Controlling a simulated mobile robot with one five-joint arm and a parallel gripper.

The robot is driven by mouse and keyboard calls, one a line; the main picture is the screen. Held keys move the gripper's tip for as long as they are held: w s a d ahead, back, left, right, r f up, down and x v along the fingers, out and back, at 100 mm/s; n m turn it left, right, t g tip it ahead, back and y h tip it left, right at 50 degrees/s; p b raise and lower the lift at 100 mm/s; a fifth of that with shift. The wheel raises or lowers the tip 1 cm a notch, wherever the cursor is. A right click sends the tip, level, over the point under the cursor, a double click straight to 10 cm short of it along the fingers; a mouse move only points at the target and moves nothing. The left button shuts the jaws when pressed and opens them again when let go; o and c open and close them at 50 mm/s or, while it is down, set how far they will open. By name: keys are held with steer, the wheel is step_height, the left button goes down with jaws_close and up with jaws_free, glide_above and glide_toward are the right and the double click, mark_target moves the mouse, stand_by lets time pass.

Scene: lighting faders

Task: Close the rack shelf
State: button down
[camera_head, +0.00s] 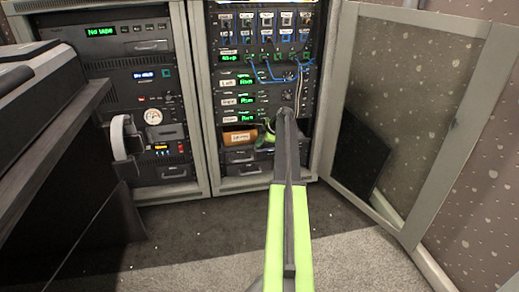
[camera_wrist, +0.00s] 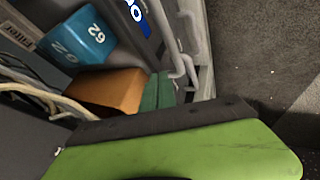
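The rack shelf (camera_head: 238,151) is low in the right-hand rack, below the units with green displays. It appears to stand out from the rack front, though its depth is hard to judge. An orange-brown box (camera_head: 239,137) sits on it; the box also shows in the wrist view (camera_wrist: 108,91). My gripper (camera_head: 270,127) is at the right part of the shelf, partly hidden behind my arm. In the wrist view its green and dark body fills the bottom, close to the box and a grey rail with a handle (camera_wrist: 181,62). Finger opening and contact are unclear.
A glass rack door (camera_head: 405,110) stands open on the right. Blue cables (camera_head: 268,74) hang above the shelf. A left rack (camera_head: 137,90) and dark desk furniture (camera_head: 50,130) stand on the left. A blue box (camera_wrist: 85,38) lies inside in the wrist view. Carpet in front is clear.

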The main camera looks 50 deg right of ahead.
steer(key=shift+w+d, duration=0.3)
steer(key=shift+w, duration=0.4)
